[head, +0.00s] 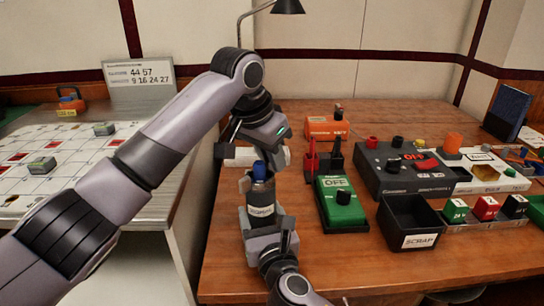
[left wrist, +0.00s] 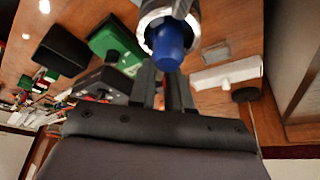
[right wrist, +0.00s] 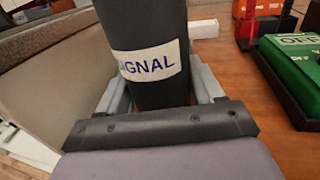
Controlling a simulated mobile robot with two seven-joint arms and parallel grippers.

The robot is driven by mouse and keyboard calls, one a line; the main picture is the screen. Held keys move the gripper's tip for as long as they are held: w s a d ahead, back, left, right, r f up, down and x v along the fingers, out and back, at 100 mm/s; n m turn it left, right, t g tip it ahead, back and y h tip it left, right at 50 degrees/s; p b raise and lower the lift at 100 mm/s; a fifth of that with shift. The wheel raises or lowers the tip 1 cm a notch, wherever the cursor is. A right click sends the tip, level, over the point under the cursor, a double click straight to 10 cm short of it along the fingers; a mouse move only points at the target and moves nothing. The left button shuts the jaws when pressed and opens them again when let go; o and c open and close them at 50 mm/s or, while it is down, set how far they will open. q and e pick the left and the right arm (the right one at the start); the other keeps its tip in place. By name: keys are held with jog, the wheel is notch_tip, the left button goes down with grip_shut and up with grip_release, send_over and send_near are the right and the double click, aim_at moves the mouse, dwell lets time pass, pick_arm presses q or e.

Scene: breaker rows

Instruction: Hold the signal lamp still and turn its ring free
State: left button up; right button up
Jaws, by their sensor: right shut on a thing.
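The signal lamp (head: 261,212) stands upright, a dark cylinder with a white SIGNAL label and a blue dome (left wrist: 170,42) on top. A silver ring (left wrist: 152,20) circles the base of the dome in the left wrist view. My right gripper (head: 264,230) is shut on the lamp's body; its fingers lie on both sides of the body (right wrist: 158,35) in the right wrist view. My left gripper (head: 262,152) is just above the dome, pointing down. Its fingers (left wrist: 167,75) show a narrow gap, with nothing seen between them.
A green OFF box (head: 340,203), a dark panel (head: 400,180) and a black SCRAP bin (head: 408,220) stand right of the lamp. A white block (left wrist: 226,75) lies behind it. The table's left edge is close; bare wood (head: 350,262) lies at the front.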

pick_arm(q)
jog(key=shift+o, duration=1)
pick_arm(e)
jog(key=shift+r, duration=0.1)
pick_arm(q)
jog(key=v, duration=1.2)
jog(key=shift+w+r, duration=0.1)
pick_arm(e)
jog(key=o, duration=1.6)
